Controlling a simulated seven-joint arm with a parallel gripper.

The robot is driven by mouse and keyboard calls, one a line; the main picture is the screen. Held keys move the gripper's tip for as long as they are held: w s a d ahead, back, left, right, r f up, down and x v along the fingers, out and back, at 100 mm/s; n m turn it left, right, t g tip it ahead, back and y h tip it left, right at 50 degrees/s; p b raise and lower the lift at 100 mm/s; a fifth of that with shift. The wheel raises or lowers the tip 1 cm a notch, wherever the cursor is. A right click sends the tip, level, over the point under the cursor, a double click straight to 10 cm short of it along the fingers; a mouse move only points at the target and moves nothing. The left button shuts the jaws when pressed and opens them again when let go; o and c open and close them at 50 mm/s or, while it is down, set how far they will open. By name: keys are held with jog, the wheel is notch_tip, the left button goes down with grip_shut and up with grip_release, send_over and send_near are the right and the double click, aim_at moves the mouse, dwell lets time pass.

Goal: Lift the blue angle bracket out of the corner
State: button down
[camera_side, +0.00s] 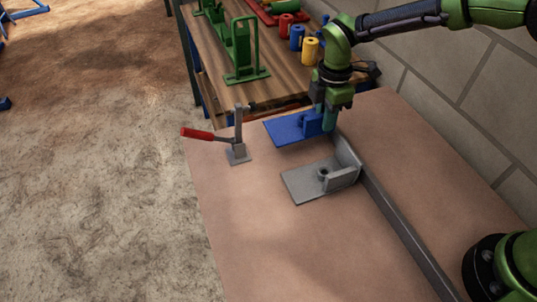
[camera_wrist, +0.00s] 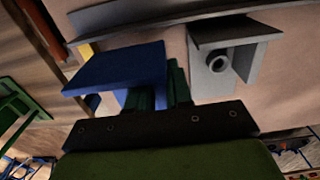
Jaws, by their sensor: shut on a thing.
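The blue angle bracket (camera_side: 288,129) is at the far end of the work table, with a flat plate and an upright part. It also shows in the wrist view (camera_wrist: 118,68). My gripper (camera_side: 329,118) is shut on the bracket's upright part at its right side. In the wrist view my gripper's green fingers (camera_wrist: 160,92) are at the bracket, and part of the grip is hidden. I cannot tell whether the bracket touches the table.
A grey angle bracket (camera_side: 309,184) with a round boss stands close by, against a long grey rail (camera_side: 400,225). A red-handled toggle clamp (camera_side: 238,150) stands at left. A wooden bench (camera_side: 216,63) with green, red, blue and yellow parts is behind. The front table area is clear.

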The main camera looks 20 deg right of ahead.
jog(key=shift+r, duration=2.7)
